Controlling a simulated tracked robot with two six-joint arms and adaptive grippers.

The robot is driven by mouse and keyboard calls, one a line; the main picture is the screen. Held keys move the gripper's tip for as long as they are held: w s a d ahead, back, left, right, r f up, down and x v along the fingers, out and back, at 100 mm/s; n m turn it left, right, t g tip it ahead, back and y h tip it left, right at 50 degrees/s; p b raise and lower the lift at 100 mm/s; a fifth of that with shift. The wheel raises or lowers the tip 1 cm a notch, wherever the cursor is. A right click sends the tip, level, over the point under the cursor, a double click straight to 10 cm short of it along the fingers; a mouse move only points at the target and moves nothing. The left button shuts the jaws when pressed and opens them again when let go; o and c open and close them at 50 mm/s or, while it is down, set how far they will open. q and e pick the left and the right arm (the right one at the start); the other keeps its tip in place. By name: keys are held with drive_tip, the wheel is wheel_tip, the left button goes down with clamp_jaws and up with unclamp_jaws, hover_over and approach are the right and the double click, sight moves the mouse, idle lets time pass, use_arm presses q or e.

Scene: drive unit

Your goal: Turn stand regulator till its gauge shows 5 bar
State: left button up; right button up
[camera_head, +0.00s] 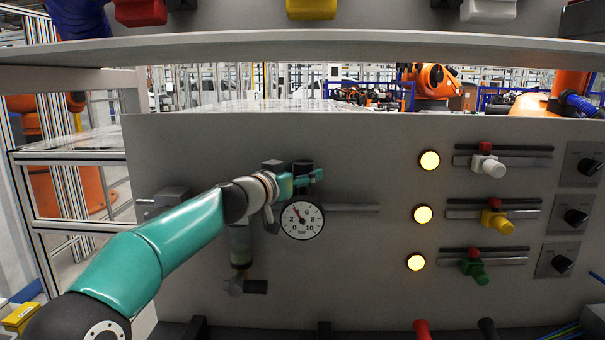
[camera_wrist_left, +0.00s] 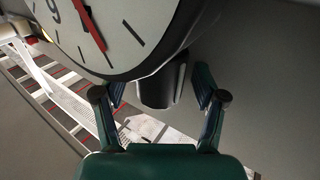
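The round white gauge (camera_head: 302,220) of the stand regulator sits on the grey panel, marked 0 to 10 bar. Its red needle points up and left, around the 4 mark. Part of the gauge face (camera_wrist_left: 110,30) also fills the top of the left wrist view. A dark regulator knob (camera_wrist_left: 162,85) stands behind the gauge there. My left gripper (camera_head: 308,178) is at the regulator just above the gauge. In the left wrist view its fingers (camera_wrist_left: 160,105) are apart, one on each side of the knob, with gaps showing. My right gripper is not in view.
A filter bowl (camera_head: 240,245) hangs left of the gauge. On the right are lit yellow lamps (camera_head: 423,214), white, yellow and green valves (camera_head: 474,268) and black rotary switches (camera_head: 576,217). A shelf (camera_head: 330,45) crosses above the panel.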

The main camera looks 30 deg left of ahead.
use_arm(q)
drive_tip(key=c, duration=1)
drive_tip(key=shift+o, duration=0.2)
drive_tip(key=shift+a+r+m+h, duration=0.15)
drive_tip(key=shift+m+h, duration=0.25)
drive_tip(key=shift+h, duration=0.2)
drive_tip(key=shift+m+g+h, duration=0.3)
drive_tip(key=shift+m+h, duration=0.8)
drive_tip(key=shift+h, duration=0.6)
drive_tip(key=o, duration=1.2)
drive_tip(key=shift+c, duration=0.2)
drive_tip(key=shift+s, duration=0.1)
drive_tip(key=v, duration=0.7)
drive_tip(key=shift+s, duration=0.4)
